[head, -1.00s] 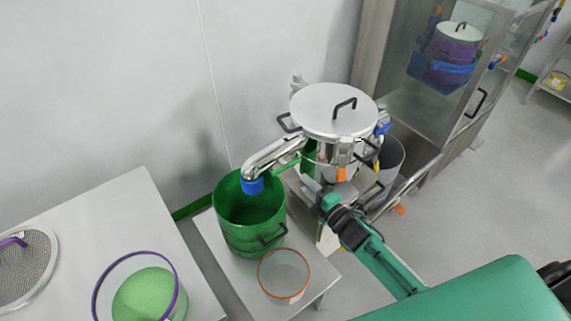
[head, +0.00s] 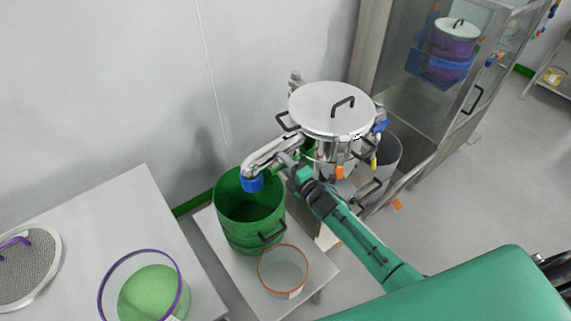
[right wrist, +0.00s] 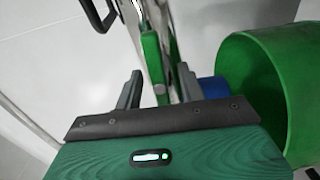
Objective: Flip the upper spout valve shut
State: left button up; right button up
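The metal sifter (head: 325,115) has an upper spout (head: 268,152), a steel pipe with a blue end (head: 252,184) over a green bucket (head: 238,225). The right wrist view shows a green-gripped valve lever (right wrist: 152,62) beside the steel pipe. My right gripper (head: 287,163) is at the spout in the head view and hides most of the lever there. In the right wrist view my right gripper (right wrist: 158,90) is open, with the lever's green end between its fingers; I cannot tell whether they touch it. My left gripper is out of view.
The green bucket (right wrist: 262,100) stands close to the right of my gripper in the wrist view. A clear orange-rimmed container (head: 284,270) stands in front of the bucket. A table at left holds a purple-rimmed container (head: 185,295) and a mesh screen (head: 25,275).

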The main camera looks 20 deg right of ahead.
grip_shut()
jog(key=shift+m, duration=0.4)
jog(key=m, duration=1.2)
jog(key=shift+f+m, duration=0.1)
jog(key=shift+m, duration=0.3)
jog(key=m, duration=0.4)
jog(key=shift+m, duration=0.3)
